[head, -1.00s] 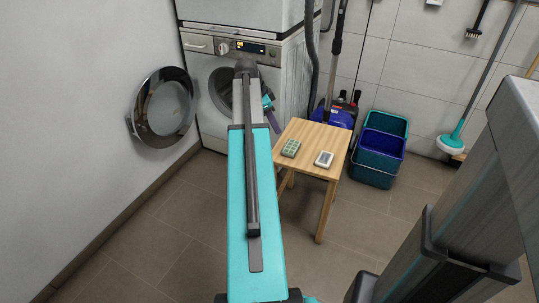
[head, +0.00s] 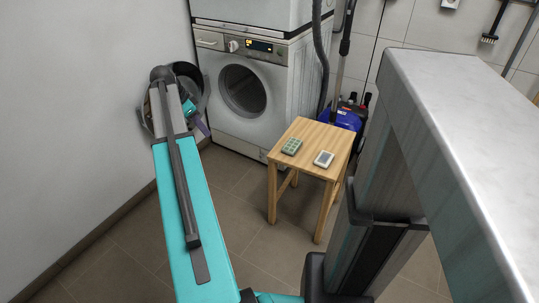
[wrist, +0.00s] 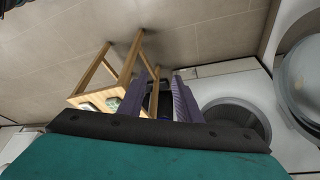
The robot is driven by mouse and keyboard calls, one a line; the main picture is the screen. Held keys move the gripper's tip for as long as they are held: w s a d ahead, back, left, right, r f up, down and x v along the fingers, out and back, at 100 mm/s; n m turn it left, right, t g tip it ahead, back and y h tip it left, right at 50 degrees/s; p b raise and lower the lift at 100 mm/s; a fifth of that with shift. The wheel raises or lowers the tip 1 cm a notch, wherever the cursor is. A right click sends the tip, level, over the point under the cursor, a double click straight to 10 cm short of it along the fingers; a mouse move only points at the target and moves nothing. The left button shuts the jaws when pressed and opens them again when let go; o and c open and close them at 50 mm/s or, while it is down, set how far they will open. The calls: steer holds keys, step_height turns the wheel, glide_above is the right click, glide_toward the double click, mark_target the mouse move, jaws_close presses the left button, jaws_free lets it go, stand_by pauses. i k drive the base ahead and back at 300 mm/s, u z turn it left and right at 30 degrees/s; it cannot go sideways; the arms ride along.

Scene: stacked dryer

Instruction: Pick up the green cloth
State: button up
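I cannot make out a green cloth in either view. The front-loading machine (head: 250,90) stands at the back with its round opening (head: 242,90) uncovered and dark inside. The opening also shows in the wrist view (wrist: 240,115), right of my gripper (wrist: 160,88). The two purple fingers are apart, with no cloth seen between them. In the head view my gripper (head: 200,124) is left of the machine, in front of its swung-open round door (head: 203,88), which my arm partly hides. The door is also at the right edge of the wrist view (wrist: 303,75).
A wooden stool (head: 322,137) stands right of the machine's front, carrying a small green item (head: 291,146) and a white item (head: 324,159). A blue vacuum (head: 345,118) is behind it. A wall (head: 70,120) bounds the left. Floor (head: 240,195) is clear before the machine.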

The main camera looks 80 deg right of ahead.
mark_target(292, 146)
steer(key=u, duration=0.75)
steer(key=k, duration=0.9)
steer(key=u, duration=0.4)
steer(key=k, duration=1.2)
steer(key=z, duration=0.3)
